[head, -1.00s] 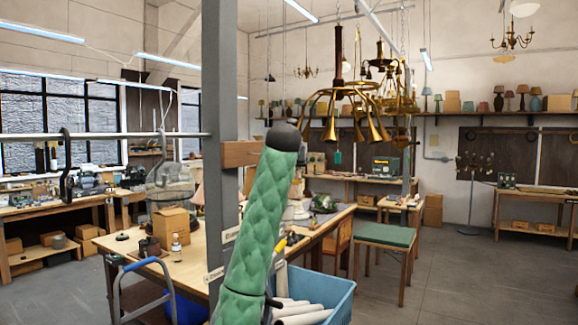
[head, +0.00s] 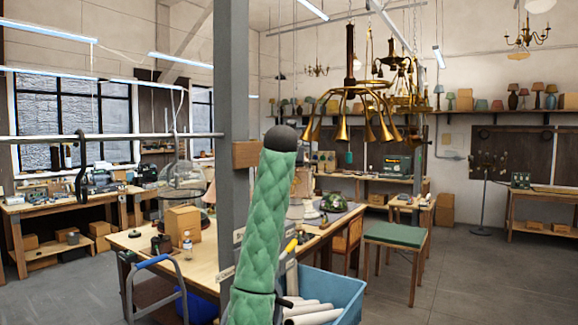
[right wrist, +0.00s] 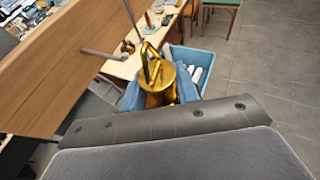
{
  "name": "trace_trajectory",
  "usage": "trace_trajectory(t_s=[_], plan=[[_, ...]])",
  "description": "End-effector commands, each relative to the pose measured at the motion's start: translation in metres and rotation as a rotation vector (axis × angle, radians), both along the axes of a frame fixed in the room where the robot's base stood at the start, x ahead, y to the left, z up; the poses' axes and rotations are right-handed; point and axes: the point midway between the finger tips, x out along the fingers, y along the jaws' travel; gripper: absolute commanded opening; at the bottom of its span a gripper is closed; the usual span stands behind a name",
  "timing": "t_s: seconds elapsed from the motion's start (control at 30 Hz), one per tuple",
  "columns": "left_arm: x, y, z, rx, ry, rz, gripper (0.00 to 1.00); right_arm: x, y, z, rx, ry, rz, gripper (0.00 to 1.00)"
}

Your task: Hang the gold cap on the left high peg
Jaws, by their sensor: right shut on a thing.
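The gold cap (right wrist: 158,92), with a gold loop on top, shows in the middle of the right wrist view. My right gripper (right wrist: 160,101) is shut on it; the fingertips are largely hidden. A wooden board (right wrist: 65,65) fills the upper left of that view, and a grey peg (right wrist: 98,53) sticks out from it, left of the cap and apart from it. I cannot tell which peg this is. In the head view a wooden block (head: 246,154) sits on the grey post, partly behind my green-sleeved arm. The cap and both grippers are out of the head view.
The grey post (head: 232,75) stands close in front. A workbench (head: 125,241) with a box and a glass dome is behind it. A blue bin (head: 345,300) with white rolls stands at the lower middle. Brass chandeliers hang behind.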

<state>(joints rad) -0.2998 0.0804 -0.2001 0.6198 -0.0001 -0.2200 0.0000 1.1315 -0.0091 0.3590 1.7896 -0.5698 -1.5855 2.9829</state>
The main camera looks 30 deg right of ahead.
Motion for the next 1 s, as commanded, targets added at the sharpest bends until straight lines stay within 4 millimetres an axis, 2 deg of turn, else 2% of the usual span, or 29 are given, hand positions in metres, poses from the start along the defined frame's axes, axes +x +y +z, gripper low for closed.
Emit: trace_trajectory(t_s=[1.0], plan=[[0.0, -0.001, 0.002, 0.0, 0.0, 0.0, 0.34, 0.036, 0.015, -0.001, 0.001, -0.001, 0.001, 0.07]])
